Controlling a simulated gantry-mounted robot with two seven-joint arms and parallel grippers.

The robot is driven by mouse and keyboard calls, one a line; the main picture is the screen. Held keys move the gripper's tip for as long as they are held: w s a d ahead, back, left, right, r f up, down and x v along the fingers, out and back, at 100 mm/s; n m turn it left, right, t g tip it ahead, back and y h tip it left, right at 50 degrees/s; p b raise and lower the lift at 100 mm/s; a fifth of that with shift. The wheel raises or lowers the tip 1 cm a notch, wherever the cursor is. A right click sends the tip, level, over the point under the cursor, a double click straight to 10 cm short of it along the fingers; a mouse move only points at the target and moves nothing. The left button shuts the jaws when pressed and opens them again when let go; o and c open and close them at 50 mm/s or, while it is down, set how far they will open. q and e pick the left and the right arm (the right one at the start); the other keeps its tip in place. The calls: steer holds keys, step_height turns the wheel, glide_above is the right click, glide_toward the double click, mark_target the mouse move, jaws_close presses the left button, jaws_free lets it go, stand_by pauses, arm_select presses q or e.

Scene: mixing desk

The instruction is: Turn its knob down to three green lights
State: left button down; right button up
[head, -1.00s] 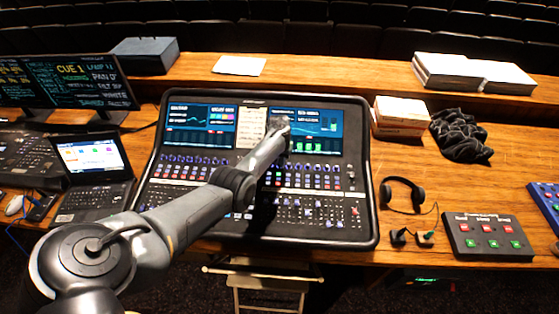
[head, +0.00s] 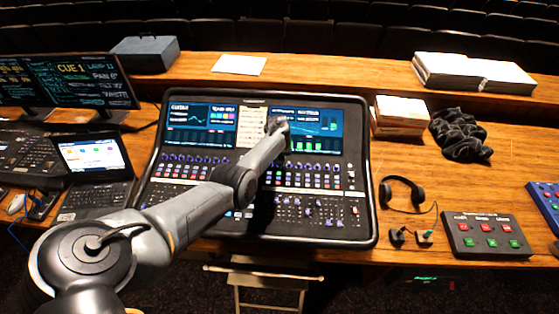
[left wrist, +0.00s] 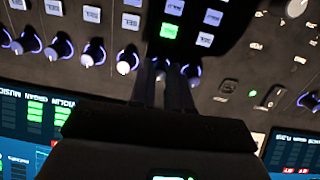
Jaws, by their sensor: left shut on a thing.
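The mixing desk (head: 370,190) lies in the middle of the table, with its screens at the back and rows of knobs below. My left arm reaches across it. In the left wrist view my left gripper (left wrist: 160,72) is shut on a knob in the row of blue-ringed knobs, and its fingers hide that knob. Neighbouring knobs stand at its left (left wrist: 125,66) and right (left wrist: 191,70). A button above it glows green (left wrist: 168,30). Green lights show in columns on the desk screen (left wrist: 35,108). My gripper's body hides part of that screen, so I cannot count the held knob's lights.
A headset (head: 402,193) and a button box (head: 487,237) lie right of the desk. A laptop (head: 92,160) and monitors (head: 85,82) stand left. Papers (head: 400,112) and dark cloth (head: 460,135) lie at the back right.

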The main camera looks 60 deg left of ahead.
arm_select(q)
steer(key=c, duration=1.4)
jaws_free()
steer(key=shift+o, duration=0.2)
steer(key=shift+r+p, duration=0.35)
steer(key=shift+r, duration=0.3)
step_height(320, 180, up, 10)
steer(key=p, duration=0.2)
steer(key=shift+s+f, duration=0.2)
steer(key=shift+f, duration=0.05)
